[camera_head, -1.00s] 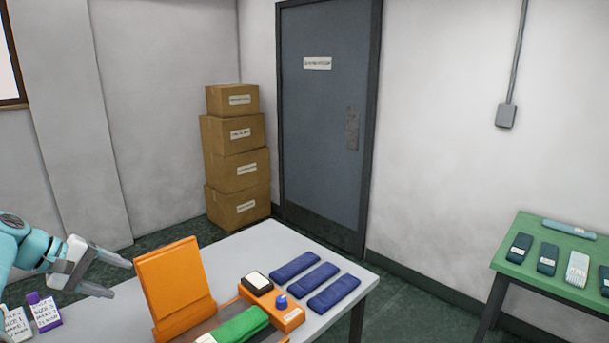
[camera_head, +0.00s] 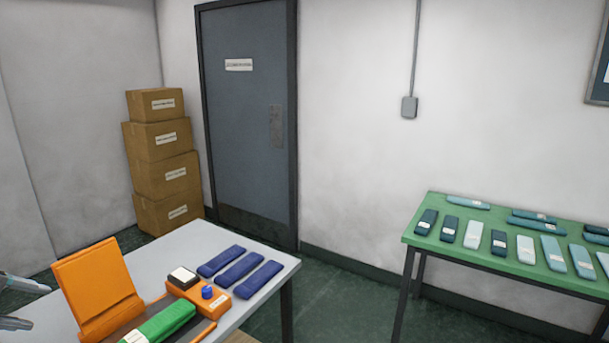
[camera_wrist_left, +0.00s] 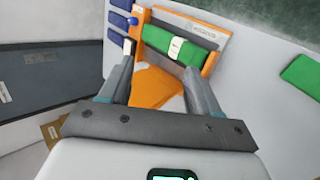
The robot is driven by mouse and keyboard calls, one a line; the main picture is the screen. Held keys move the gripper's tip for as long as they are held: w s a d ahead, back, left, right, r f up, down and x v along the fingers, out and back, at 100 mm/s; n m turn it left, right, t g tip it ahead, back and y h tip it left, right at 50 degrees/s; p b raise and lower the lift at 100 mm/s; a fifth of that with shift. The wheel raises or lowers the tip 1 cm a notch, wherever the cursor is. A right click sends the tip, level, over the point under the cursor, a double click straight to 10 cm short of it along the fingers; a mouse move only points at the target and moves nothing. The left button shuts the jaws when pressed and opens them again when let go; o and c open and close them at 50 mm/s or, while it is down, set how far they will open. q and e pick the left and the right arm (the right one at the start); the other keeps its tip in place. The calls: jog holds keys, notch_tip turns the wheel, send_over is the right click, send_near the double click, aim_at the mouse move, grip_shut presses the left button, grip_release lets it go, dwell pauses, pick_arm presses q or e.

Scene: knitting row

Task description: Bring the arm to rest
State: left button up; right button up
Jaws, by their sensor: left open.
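My left gripper (camera_head: 22,302) shows at the left edge of the head view, with only its fingertips in the picture. In the left wrist view its two fingers (camera_wrist_left: 160,85) stand apart with nothing gripped between them. Beyond the fingers are the orange stand (camera_wrist_left: 155,88) and a green folded knit (camera_wrist_left: 170,45) with a pale band. In the head view the orange stand (camera_head: 97,285) is to the right of the gripper, apart from it in the picture. My right gripper is not in view.
The pale table (camera_head: 170,257) holds the green knit (camera_head: 165,322), an orange box (camera_head: 215,303) with a blue knob and several blue folded pieces (camera_head: 240,269). A green table (camera_head: 430,233) with several folded pieces stands right. Stacked cartons (camera_head: 165,170) stand by a door (camera_head: 247,120).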

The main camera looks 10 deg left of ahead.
pick_arm(q)
jog(key=w+d+f+g, duration=0.1)
jog(key=w+d+f, duration=0.25)
jog(key=f, duration=0.45)
jog(key=w+d+f+m+g, duration=0.1)
jog(key=w+d+f, duration=0.1)
jog(key=d+f, duration=0.45)
jog(key=w+d+f+g, duration=0.1)
jog(key=w+d+f, duration=0.2)
jog(key=f, duration=0.6)
jog(key=s+d+f+m+g, duration=0.2)
jog(key=d+f, duration=0.8)
jog(key=s+d+f+m+g+b, duration=0.1)
jog(key=s+d+f+m, duration=0.1)
jog(key=s+d+f, duration=0.45)
jog(key=s+d+f+m+g, duration=0.1)
jog(key=s+d+f+m, duration=0.15)
jog(key=d, duration=0.75)
jog(key=s+d+m, duration=0.4)
jog(key=s+d, duration=0.4)
jog(key=s, duration=0.3)
jog(key=shift+s+d, duration=0.35)
jog(key=shift+m, duration=0.25)
jog(key=c, duration=0.4)
jog(key=shift+o, duration=0.2)
jog(key=shift+a, duration=0.1)
jog(key=shift+a, duration=0.15)
